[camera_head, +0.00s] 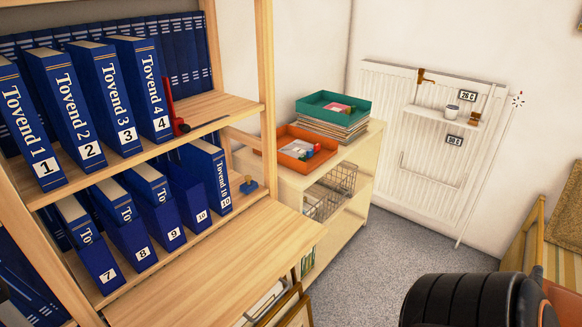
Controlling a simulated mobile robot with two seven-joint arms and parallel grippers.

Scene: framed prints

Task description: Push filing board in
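A light wooden board (222,270) sticks out toward the right from the wooden shelf unit (265,85), below the lower row of binders. I take it to be the filing board. Its top is bare and its right edge stands out past the shelf's front post. Neither of my grippers can be made out in this view, and nothing is seen touching the board.
Blue numbered binders (110,95) fill the shelves above the board. A low cabinet (345,185) with a green tray (333,107) and an orange tray (300,148) stands behind. Grey carpet (385,255) is open between the cabinet and a black ribbed object (460,300) at the bottom right.

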